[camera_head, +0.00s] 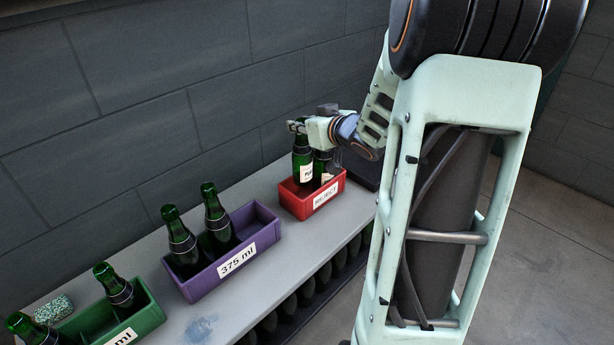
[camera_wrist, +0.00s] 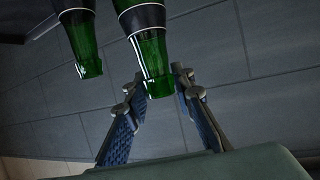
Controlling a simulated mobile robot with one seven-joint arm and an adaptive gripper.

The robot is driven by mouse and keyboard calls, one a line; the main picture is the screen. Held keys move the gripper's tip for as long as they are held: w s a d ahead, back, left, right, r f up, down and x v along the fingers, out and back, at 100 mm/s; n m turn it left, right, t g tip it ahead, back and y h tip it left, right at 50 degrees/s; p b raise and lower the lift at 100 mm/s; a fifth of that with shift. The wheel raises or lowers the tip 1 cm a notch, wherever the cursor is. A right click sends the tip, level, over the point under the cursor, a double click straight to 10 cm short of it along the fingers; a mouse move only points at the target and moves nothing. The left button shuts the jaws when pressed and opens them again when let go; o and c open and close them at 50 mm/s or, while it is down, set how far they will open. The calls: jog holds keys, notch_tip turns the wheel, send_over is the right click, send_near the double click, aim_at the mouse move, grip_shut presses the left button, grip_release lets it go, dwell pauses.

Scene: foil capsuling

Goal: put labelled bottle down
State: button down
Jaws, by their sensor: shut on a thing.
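The labelled bottle (camera_head: 303,160) is dark green glass with a white label, standing roughly upright in the red REJECT crate (camera_head: 325,197). My gripper (camera_head: 298,127) is at its top, shut on the neck. In the wrist view the neck of the held bottle (camera_wrist: 154,60) lies between the fingertips of my gripper (camera_wrist: 158,82). A second green bottle (camera_head: 323,167) is beside it in the crate, partly hidden by my wrist; a neighbouring bottle neck also shows in the wrist view (camera_wrist: 84,45). Whether the held bottle's base touches the crate floor is hidden.
The purple 375 ml crate (camera_head: 236,262) holds two green bottles. A green crate (camera_head: 142,325) with bottles stands at lower left, near a speckled block (camera_head: 54,308). The grey bench (camera_head: 275,270) has free room between crates. A wall (camera_head: 130,95) runs behind.

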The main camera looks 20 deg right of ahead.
notch_tip(320, 180, down, 8)
jog(key=b, duration=0.4)
jog(key=shift+f, duration=0.25)
jog(key=c, duration=1.7)
grip_release()
jog(key=shift+f, duration=0.1)
jog(key=shift+o, duration=0.2)
jog(key=shift+r, duration=0.25)
jog(key=p, duration=0.4)
send_near(306, 152)
jog(key=shift+w+f, duration=0.25)
jog(key=shift+f, duration=0.05)
jog(key=shift+w, duration=0.1)
